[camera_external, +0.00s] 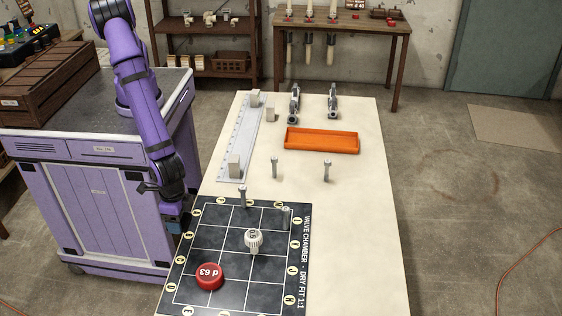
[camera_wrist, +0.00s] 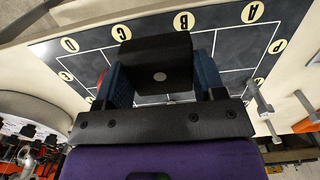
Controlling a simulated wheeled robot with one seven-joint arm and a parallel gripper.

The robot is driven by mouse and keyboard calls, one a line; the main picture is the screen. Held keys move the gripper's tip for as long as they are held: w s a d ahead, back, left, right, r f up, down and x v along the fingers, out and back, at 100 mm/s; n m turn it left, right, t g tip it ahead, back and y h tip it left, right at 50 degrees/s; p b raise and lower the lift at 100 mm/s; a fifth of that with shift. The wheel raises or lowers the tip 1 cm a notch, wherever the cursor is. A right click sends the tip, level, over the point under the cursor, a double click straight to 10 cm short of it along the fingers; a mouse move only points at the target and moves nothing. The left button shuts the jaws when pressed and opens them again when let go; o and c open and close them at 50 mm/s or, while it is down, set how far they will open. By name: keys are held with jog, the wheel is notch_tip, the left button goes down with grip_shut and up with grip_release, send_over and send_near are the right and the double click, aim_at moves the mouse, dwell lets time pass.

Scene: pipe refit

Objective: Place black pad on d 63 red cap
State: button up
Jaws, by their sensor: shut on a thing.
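The red cap (camera_external: 209,276) marked d 63 sits on the black gridded mat (camera_external: 226,240), near its lower left in the external view. My gripper (camera_external: 175,216) is at the left edge of the mat, up and left of the cap. In the wrist view my gripper (camera_wrist: 160,88) is shut, its blue fingers on either side of the black pad (camera_wrist: 155,62). The pad shows a small grey round spot. It hides much of the mat below; only a sliver of red shows beside the left finger. I cannot make out the pad in the external view.
A white ribbed cap (camera_external: 254,239) stands on the mat near its middle. Upright grey pins (camera_external: 242,197) stand at the mat's far edge and beyond. An orange tray (camera_external: 321,140) and a white rail with blocks (camera_external: 240,140) lie further back. The table's right side is clear.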

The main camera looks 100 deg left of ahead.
send_over(209, 273)
jog(key=shift+f, duration=2.5)
jog(key=shift+f, duration=0.1)
jog(key=o, duration=0.5)
jog(key=shift+f, duration=0.1)
jog(key=o, duration=0.5)
jog(key=shift+c, duration=0.2)
